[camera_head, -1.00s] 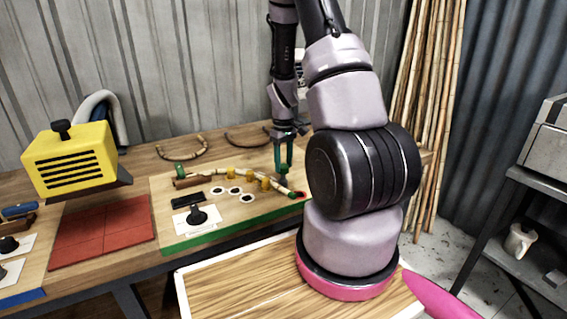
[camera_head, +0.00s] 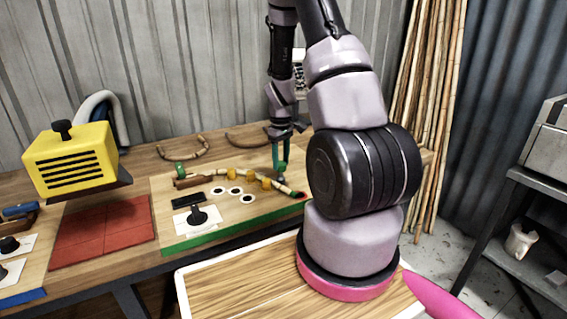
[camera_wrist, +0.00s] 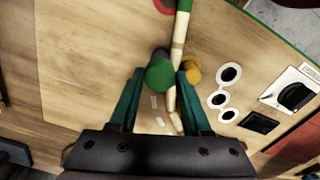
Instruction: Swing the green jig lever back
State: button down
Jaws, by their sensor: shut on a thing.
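The green knob of the jig lever (camera_wrist: 160,75) sits between the fingertips of my gripper (camera_wrist: 161,72) in the wrist view, with a dark round part behind it. My gripper (camera_head: 280,165) is shut on this knob, over the right part of the wooden jig board (camera_head: 228,228). A jointed-looking tan cane (camera_head: 216,171) runs across the board past yellow pegs (camera_head: 266,183). The cane also shows in the wrist view (camera_wrist: 178,45), just right of the knob, with a green end. The lever's arm below the knob is mostly hidden.
White rings (camera_head: 247,198) and a black knob on a white plate (camera_head: 197,215) lie left of my gripper. A yellow slotted box (camera_head: 70,160) stands above a red mat (camera_head: 105,234). Bent canes (camera_head: 184,152) lie at the back. Bare board lies left in the wrist view.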

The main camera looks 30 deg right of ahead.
jog(key=w+a+n, duration=0.6)
jog(key=w+a, duration=0.1)
jog(key=w, duration=0.3)
jog(key=w+a+n, duration=0.6)
jog(key=w+a, duration=0.1)
jog(key=w, duration=0.2)
jog(key=w+a+n, duration=0.2)
jog(key=a+n, duration=0.3)
jog(key=a, duration=0.4)
jog(key=shift+a+n, duration=0.3)
jog(key=shift+a, duration=0.1)
jog(key=shift+s+a+r, duration=0.1)
jog(key=shift+c, duration=1.8)
grip_release()
notch_tip(320, 180, up, 11)
